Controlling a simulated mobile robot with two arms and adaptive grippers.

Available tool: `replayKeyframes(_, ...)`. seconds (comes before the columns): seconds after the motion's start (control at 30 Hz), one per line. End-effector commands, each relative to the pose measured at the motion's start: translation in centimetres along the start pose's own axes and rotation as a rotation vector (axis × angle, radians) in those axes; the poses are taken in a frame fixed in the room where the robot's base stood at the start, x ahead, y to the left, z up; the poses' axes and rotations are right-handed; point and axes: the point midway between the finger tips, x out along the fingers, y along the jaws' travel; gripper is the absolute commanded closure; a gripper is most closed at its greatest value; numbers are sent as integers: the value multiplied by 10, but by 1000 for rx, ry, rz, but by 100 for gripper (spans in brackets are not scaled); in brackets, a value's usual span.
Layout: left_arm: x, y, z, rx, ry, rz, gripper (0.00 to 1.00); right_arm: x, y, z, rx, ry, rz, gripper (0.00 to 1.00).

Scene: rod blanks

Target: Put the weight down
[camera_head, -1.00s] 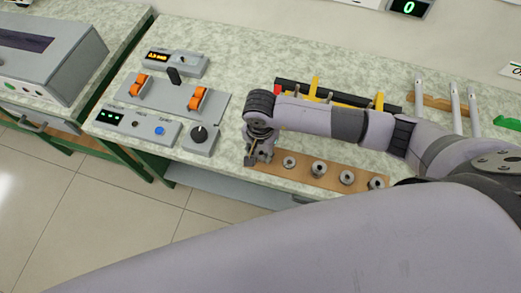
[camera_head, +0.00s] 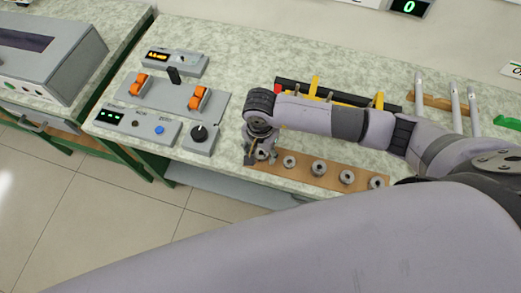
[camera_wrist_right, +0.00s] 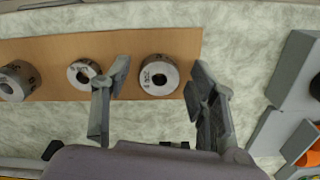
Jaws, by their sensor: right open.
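My right gripper (camera_head: 260,157) is open at the left end of a brown wooden board (camera_head: 305,177) on the bench. In the right wrist view, a round metal weight with a central hole (camera_wrist_right: 158,75) sits on the board, between the spread fingers of the gripper (camera_wrist_right: 159,80). Gaps show on both sides of it. In the head view this weight is mostly hidden by the gripper. Other weights (camera_head: 319,169) stand in a row along the board. My left gripper is not in view.
A grey switch panel (camera_head: 172,98) with orange rockers and a knob box (camera_head: 199,137) stand left of the gripper. A black rack with yellow uprights (camera_head: 315,87) is behind my right arm. White rods (camera_head: 455,97) stand at the right.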

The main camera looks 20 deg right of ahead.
Motion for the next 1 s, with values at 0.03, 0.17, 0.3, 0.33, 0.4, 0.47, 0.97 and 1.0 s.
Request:
replayKeyframes(0.03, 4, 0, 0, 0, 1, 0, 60, -7, -2, -1, -1, 2, -7, 47)
replayKeyframes(0.17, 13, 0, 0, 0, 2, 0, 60, -32, -3, -1, -2, 4, -10, 47)
replayKeyframes(0.3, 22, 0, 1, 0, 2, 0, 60, -64, -2, -2, -2, 5, -9, 47)
replayKeyframes(0.33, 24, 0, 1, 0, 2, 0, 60, -70, -2, -1, -3, 4, -9, 47)
replayKeyframes(0.4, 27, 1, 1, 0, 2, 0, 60, -84, -2, -1, -2, 4, -9, 47)
replayKeyframes(0.47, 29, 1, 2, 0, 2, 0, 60, -94, -1, -1, -2, 4, -7, 47)
replayKeyframes(0.97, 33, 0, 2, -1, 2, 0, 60, -119, 0, 0, -1, 1, -2, 47)
replayKeyframes(1.0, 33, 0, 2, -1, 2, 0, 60, -119, 0, 0, 0, 1, -2, 47)
